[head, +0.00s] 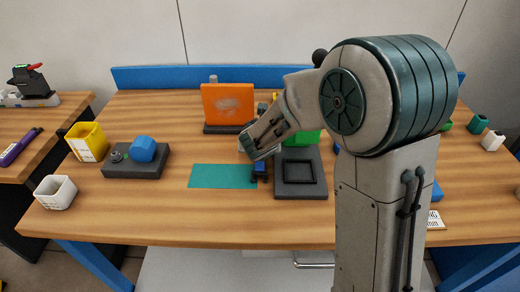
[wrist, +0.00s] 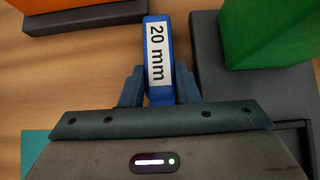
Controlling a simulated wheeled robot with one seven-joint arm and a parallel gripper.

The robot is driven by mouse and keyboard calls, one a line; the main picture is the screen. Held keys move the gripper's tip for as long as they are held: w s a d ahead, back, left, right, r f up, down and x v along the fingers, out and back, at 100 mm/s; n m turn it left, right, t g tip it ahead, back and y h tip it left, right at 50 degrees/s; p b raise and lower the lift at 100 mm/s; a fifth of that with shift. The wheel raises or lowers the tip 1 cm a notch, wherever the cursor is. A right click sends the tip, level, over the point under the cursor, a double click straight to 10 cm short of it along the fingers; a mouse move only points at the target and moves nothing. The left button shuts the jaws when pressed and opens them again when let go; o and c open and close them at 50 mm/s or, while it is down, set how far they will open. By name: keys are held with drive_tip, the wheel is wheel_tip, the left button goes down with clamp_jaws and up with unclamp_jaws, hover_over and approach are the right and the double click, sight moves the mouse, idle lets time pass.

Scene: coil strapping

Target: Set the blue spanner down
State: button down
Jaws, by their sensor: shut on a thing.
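The blue spanner (wrist: 158,62) has a white label reading "20 mm" and sits between the two fingers of my gripper (wrist: 160,88) in the wrist view. My gripper is shut on it. In the head view my gripper (head: 259,172) is low over the bench, between the right end of the teal mat (head: 215,177) and the dark tray (head: 300,190). Little of the spanner shows there, and I cannot tell whether it touches the surface. The lower part of the spanner is hidden by my gripper in the wrist view.
A green block (head: 302,138) stands at the back of the dark tray. An orange panel (head: 228,104) stands behind the mat. To the left are a dark block with a blue knob (head: 142,149), a yellow bin (head: 88,142) and a white cup (head: 56,192). The front bench wood is clear.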

drive_tip(key=shift+f, duration=0.15)
drive_tip(key=c, duration=1.1)
unclamp_jaws()
